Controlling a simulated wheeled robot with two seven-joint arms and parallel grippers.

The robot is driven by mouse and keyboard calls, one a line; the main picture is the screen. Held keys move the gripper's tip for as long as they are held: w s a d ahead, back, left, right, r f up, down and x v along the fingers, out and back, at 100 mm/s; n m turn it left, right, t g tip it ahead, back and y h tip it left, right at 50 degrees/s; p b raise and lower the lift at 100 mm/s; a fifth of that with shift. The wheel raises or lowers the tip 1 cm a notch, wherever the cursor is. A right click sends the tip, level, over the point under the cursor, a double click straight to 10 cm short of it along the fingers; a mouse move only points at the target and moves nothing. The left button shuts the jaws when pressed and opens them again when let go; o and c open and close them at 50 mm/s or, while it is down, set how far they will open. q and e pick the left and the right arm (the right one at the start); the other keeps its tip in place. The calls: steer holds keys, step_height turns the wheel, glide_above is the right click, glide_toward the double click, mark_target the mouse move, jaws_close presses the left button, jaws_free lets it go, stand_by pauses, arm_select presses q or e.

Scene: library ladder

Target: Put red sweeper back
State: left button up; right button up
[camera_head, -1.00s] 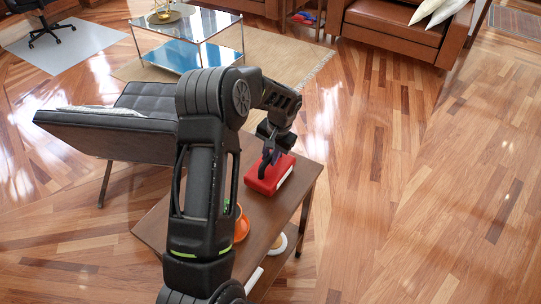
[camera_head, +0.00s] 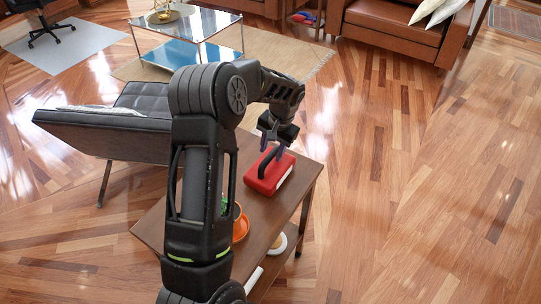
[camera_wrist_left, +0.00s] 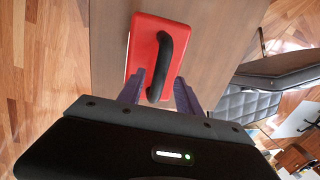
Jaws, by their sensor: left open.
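The red sweeper (camera_head: 271,173) is a red box with a black handle, lying on the brown wooden side table (camera_head: 262,208). My left gripper (camera_head: 272,145) is open just above it, near its far end. In the left wrist view the red sweeper (camera_wrist_left: 139,44) lies ahead, with its black handle (camera_wrist_left: 162,62) between and beyond the open fingers of my left gripper (camera_wrist_left: 160,92). The fingers do not visibly grip it. My right gripper is not in view.
An orange pot or cup (camera_head: 240,226) stands on the table, partly behind my arm. A black chair (camera_head: 120,125) is on the left. A glass table (camera_head: 188,40) and a brown sofa (camera_head: 395,32) stand farther back. The floor (camera_head: 410,190) on the right is clear.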

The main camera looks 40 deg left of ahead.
arm_select(q)
step_height(320, 180, up, 9)
steer(key=d+b, duration=0.1)
steer(key=shift+d, duration=0.4)
steer(key=shift+f, duration=0.1)
stand_by(0.4)
steer(key=s+d+f+m+h, duration=0.15)
steer(key=s+d+f, duration=0.25)
steer(key=d+f, duration=0.75)
steer(key=s+d+f+h, duration=0.3)
steer(key=d+f, duration=0.8)
steer(key=f, duration=0.1)
steer(key=s+d+f+n+h, duration=0.1)
steer(key=s+d+f, duration=0.2)
steer(key=s+d, duration=0.3)
steer(key=s+d+f+n+h, duration=0.1)
steer(key=s+d+f, duration=0.3)
steer(key=s, duration=0.8)
steer(key=shift+s+d+t, duration=0.25)
steer(key=shift+d+t, duration=0.15)
steer(key=shift+d, duration=0.6)
